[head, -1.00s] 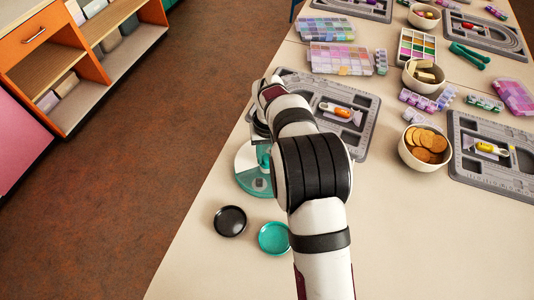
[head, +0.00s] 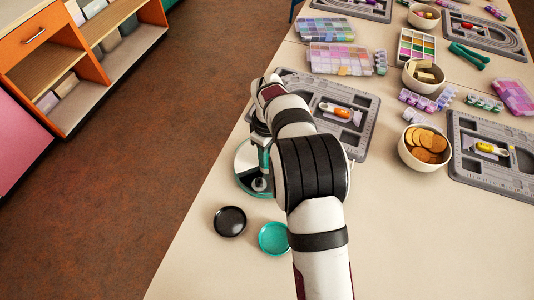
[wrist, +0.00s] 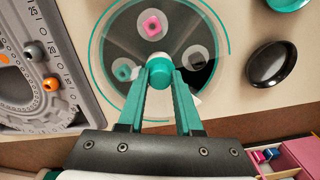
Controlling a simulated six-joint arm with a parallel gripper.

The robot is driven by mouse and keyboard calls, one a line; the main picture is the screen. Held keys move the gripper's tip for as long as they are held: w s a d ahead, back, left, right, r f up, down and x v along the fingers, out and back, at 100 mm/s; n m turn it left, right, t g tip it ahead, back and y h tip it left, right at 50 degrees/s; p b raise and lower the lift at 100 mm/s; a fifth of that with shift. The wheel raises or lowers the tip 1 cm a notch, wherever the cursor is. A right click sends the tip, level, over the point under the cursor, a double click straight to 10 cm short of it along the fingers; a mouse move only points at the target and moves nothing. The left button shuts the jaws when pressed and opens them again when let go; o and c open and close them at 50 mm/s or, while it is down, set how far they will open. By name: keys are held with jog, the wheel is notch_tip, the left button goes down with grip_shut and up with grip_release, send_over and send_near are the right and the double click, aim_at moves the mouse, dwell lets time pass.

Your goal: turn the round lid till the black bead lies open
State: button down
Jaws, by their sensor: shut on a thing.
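The round dish with its lid (head: 241,176) stands on the table by the left edge, partly hidden by my arm in the head view. In the wrist view the round lid (wrist: 118,35) fills the upper middle. A pink bead (wrist: 152,25) shows clearly at its top, a teal bead (wrist: 123,71) at its left. A dark shape, seemingly the black bead (wrist: 197,62), lies at the right, partly behind my finger; I cannot tell whether it is covered. My gripper (wrist: 160,76) is shut on the teal knob (wrist: 166,88) at the lid's middle.
A black dish (head: 230,221) and a teal dish (head: 273,238) lie in front of the round dish. A grey bead board (head: 367,130) lies close behind it to the right. A bowl of round biscuits (head: 425,148) stands farther right. The front right table is clear.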

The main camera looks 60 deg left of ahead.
jog(key=n, duration=0.4)
jog(key=shift+n, duration=2.2)
jog(key=c, duration=0.6)
grip_release()
jog(key=r, duration=1.5)
jog(key=shift+a+r, duration=0.2)
jog(key=shift+r, duration=0.2)
